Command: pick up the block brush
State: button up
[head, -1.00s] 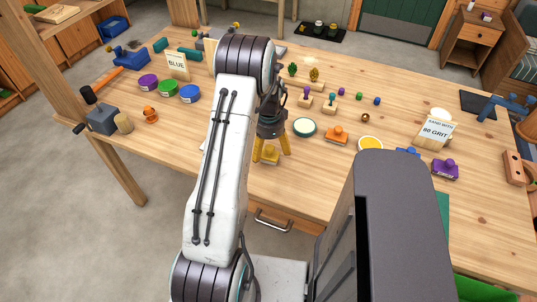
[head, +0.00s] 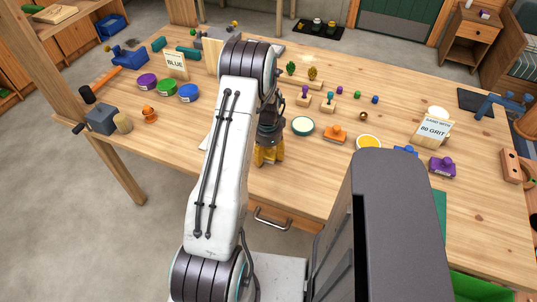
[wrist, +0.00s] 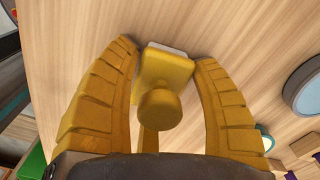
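The block brush (wrist: 165,72) is a yellow block with a round yellow knob and a pale edge at its far side. It is on the wooden tabletop in the wrist view. My gripper (wrist: 166,58) has yellow fingers on both sides of the block, and they appear to touch its sides. In the head view my gripper (head: 268,160) points down at the table near its front edge, with its fingers close together. There the fingers and the brush blend in colour, and the brush is mostly hidden.
A round pale-topped tin (head: 303,126) and an orange knobbed block (head: 335,133) stand just right of my gripper. A yellow-topped dish (head: 369,143) and a purple knobbed block (head: 444,167) are farther right. Purple, green and blue tins (head: 189,92) stand left.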

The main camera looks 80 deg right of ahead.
jog(key=c, duration=0.7)
jog(key=shift+r, duration=0.15)
jog(key=shift+r, duration=0.55)
notch_tip(320, 180, up, 3)
jog(key=shift+d+f+b, duration=0.1)
jog(key=shift+f+b, duration=0.1)
jog(key=shift+b, duration=0.35)
jog(key=s+r, duration=0.2)
jog(key=s, duration=0.2)
jog(key=s+r+b, duration=0.1)
jog(key=s+r, duration=0.1)
jog(key=s, duration=0.1)
jog(key=s+r, duration=0.3)
jog(key=s, duration=0.1)
jog(key=shift+s, duration=0.35)
